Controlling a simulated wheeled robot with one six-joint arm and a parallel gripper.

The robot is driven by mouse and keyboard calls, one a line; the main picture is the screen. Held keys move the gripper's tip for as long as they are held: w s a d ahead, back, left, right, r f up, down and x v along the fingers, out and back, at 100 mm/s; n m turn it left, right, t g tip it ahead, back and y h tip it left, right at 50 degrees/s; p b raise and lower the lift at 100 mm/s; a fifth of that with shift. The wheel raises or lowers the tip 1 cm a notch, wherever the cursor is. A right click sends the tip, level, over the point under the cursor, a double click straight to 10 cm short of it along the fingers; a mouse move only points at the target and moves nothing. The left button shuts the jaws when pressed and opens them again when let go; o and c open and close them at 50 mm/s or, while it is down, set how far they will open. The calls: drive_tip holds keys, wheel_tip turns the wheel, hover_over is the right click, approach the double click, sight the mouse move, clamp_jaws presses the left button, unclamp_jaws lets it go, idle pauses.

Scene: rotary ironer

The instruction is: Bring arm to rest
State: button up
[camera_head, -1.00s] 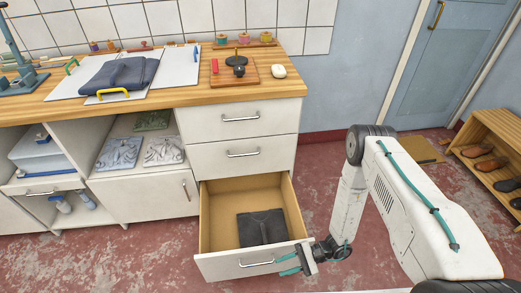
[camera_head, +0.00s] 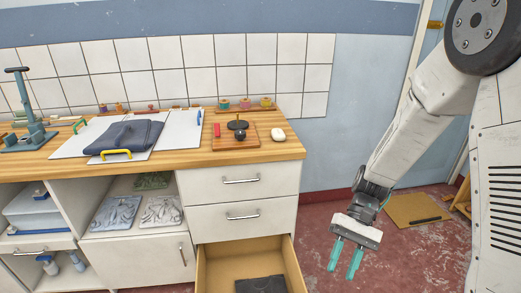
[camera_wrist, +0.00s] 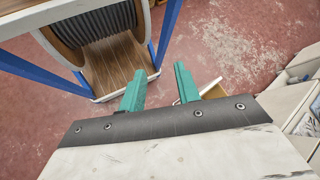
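My gripper (camera_head: 346,259) hangs at the right of the head view, fingers pointing down, clear of the cabinet and its open drawer. Its two teal fingers are apart with nothing between them. The wrist view also shows the gripper (camera_wrist: 160,88) open and empty above the red floor. My arm comes down to it from the upper right of the head view.
The bottom drawer (camera_head: 213,268) stands open with a dark folded cloth (camera_head: 262,284) inside. The wooden counter (camera_head: 200,165) holds a folded navy garment (camera_head: 126,135) and a small wooden board (camera_head: 222,142). A ribbed roller (camera_wrist: 95,35) between blue legs shows in the wrist view.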

drive_tip(key=s+d+r+t+h, duration=0.2)
drive_tip(key=s+r+t, duration=0.1)
drive_tip(key=r, duration=0.4)
drive_tip(key=s+d+r+n+t+h, duration=0.1)
drive_tip(key=s+d+r+t, duration=0.2)
drive_tip(key=s+r, duration=0.2)
drive_tip(key=s+d+r+n+t+h, duration=0.1)
drive_tip(key=s+r+t, duration=0.3)
drive_tip(key=r, duration=0.6)
drive_tip(key=shift+s+d+r+h, duration=0.15)
drive_tip(key=shift+s+d+h, duration=0.35)
drive_tip(key=shift+d+h, duration=0.25)
